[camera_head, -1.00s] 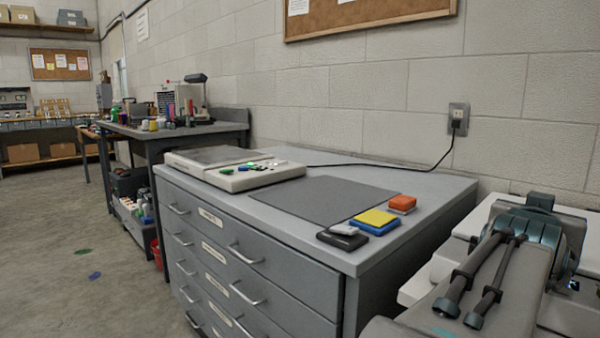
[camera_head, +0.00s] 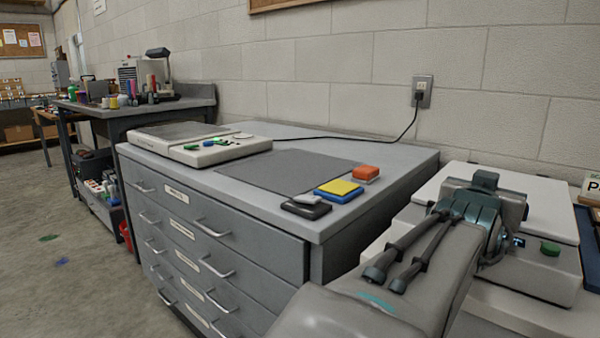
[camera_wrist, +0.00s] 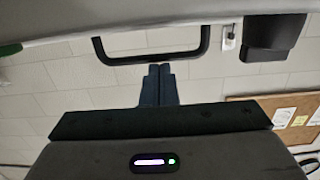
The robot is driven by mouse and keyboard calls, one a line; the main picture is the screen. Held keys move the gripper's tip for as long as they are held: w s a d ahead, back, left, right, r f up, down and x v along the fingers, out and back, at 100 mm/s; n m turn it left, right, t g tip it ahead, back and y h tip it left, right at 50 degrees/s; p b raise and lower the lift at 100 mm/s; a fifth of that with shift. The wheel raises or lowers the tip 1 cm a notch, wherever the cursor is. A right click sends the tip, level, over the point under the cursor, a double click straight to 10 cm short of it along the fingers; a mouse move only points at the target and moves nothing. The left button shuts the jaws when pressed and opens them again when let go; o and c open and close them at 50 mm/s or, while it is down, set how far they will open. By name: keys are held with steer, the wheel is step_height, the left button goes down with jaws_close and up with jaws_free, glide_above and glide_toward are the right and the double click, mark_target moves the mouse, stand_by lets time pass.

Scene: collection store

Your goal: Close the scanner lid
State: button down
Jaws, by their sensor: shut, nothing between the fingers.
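A pale, flat device (camera_head: 232,155) with a dark top panel and green parts lies at the left end of the drawer cabinet. A larger pale machine (camera_head: 535,283) with a green knob stands at right, partly behind my arm. I cannot tell for sure which is the scanner, or its lid's angle. In the wrist view, a pale edge (camera_wrist: 60,27) crosses the top, with a black bar handle (camera_wrist: 150,57) by it. My gripper (camera_wrist: 159,68) is shut and empty, its tips near the handle in the picture; contact is unclear.
The grey drawer cabinet (camera_head: 345,220) carries a dark mat (camera_head: 285,173), a yellow-and-blue block (camera_head: 338,189), a red-orange block (camera_head: 366,172) and a black block (camera_head: 306,209). A cable runs to a wall outlet (camera_head: 422,90). A workbench (camera_head: 150,107) stands behind.

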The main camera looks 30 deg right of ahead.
step_height(320, 180, up, 4)
steer(key=p, duration=0.2)
steer(key=s+a+f+p, duration=0.2)
steer(key=a+f, duration=0.3)
steer(key=a, duration=0.3)
steer(key=shift+s+a, duration=0.4)
steer(key=shift+s, duration=0.3)
